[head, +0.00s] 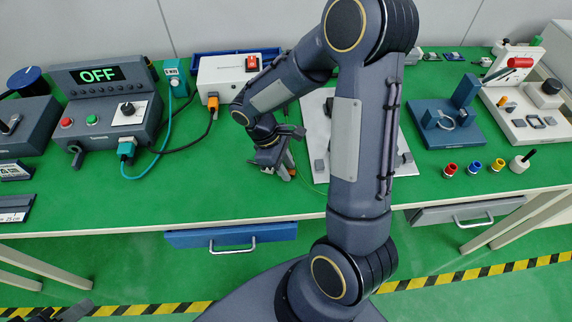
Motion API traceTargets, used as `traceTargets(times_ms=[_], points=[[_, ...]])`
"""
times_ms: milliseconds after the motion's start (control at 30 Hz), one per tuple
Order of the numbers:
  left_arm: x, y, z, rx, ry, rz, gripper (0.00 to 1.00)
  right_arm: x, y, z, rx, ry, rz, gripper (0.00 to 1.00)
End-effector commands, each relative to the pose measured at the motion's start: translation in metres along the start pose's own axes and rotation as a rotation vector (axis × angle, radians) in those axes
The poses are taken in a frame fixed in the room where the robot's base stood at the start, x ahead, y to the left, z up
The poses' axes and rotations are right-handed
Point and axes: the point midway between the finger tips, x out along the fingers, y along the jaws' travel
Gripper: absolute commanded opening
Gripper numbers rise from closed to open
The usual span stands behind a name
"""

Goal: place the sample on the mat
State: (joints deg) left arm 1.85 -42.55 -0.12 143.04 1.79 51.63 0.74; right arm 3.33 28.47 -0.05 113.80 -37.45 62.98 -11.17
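My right gripper (280,167) is low over the green bench top (220,190), left of a light grey plate (315,125). A small orange-red bit (291,173) shows at its fingertips. I cannot tell whether it is the sample, or whether the fingers are closed on it. No sample is clearly identifiable. No separate mat stands out; the green covering of the bench may be the mat. My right arm hides much of the grey plate. Only a dark part that may be my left gripper (75,311) shows at the bottom left edge.
A control box (105,100) reading OFF, with cables, stands at the left. A white box (228,78) with an orange switch is behind the gripper. A blue fixture (445,125) and several coloured pegs (475,168) are at the right. The green front strip left of the gripper is clear.

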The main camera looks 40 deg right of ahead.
Motion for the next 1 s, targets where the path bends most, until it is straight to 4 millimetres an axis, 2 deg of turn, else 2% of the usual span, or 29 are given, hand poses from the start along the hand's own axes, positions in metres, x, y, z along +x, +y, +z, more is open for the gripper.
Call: traceTargets(times_ms=[300,467,567,800,1000], points=[[-0.001,0.0,0.0,0.0,0.0,0.0,0.36,-0.001,0.0,0.0,0.0,0.0,0.0,0.37],[-0.003,0.001,-0.002,0.0,0.0,0.0,0.36,-0.011,0.001,0.001,0.001,0.002,0.002,0.37],[-0.004,0.002,-0.002,0.0,0.0,0.0,0.36,-0.028,0.001,0.001,0.002,0.004,0.004,0.37],[-0.006,0.003,-0.003,0.0,0.0,0.0,0.36,-0.081,0.0,0.001,0.001,0.005,0.003,0.37],[-0.007,0.003,-0.004,0.0,0.0,0.0,0.36,-0.112,0.0,0.001,0.0,0.002,0.002,0.37]])
